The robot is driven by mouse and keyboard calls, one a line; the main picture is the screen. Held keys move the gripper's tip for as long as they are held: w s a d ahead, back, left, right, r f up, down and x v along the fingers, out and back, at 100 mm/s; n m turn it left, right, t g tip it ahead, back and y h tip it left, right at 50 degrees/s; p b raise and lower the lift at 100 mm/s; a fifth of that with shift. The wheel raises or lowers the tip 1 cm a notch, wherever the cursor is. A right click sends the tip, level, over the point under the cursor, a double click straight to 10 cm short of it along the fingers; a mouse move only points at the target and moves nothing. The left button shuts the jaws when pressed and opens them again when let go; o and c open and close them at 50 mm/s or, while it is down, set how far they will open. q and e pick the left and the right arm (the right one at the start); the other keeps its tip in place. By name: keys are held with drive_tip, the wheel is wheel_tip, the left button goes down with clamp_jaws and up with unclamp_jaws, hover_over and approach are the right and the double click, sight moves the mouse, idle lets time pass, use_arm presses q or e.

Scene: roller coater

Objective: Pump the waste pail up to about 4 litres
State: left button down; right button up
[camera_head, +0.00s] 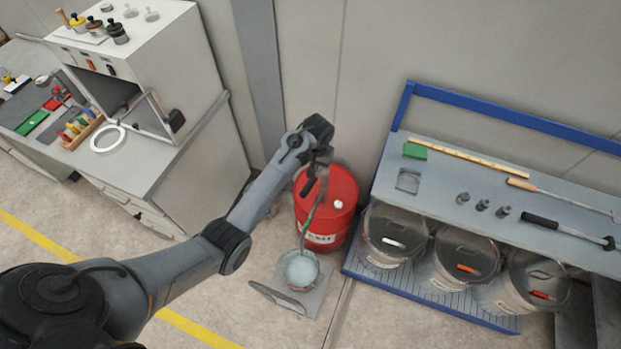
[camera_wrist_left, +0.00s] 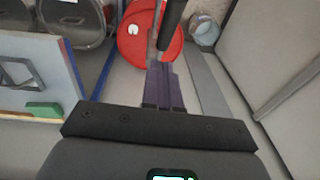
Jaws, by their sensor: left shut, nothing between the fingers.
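A red drum (camera_head: 342,190) stands on the floor against the wall. A pump with a dark handle (camera_wrist_left: 173,22) is on its top, and a greenish hose (camera_head: 311,212) runs down towards the waste pail (camera_head: 300,270). The pail is small and open, with pale liquid or a pale interior showing; I cannot read its level. My left gripper (camera_head: 318,168) is over the drum top at the pump, fingers shut with nothing between them. In the left wrist view, the fingers (camera_wrist_left: 165,92) point at the red drum (camera_wrist_left: 135,42), close to the handle; contact is unclear. My right gripper is out of view.
A blue-edged bench (camera_head: 440,185) with tools and several lidded pails (camera_head: 395,235) stands right. A grey cabinet bench (camera_head: 190,170) stands left.

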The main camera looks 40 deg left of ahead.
use_arm(q)
drive_tip(key=p, duration=0.1)
hover_over(310, 185)
drive_tip(key=f, duration=0.6)
drive_tip(key=shift+w+d+f, duration=0.2)
drive_tip(key=shift+d, duration=0.05)
drive_tip(key=shift+s+f, duration=0.3)
drive_tip(key=shift+f, duration=0.35)
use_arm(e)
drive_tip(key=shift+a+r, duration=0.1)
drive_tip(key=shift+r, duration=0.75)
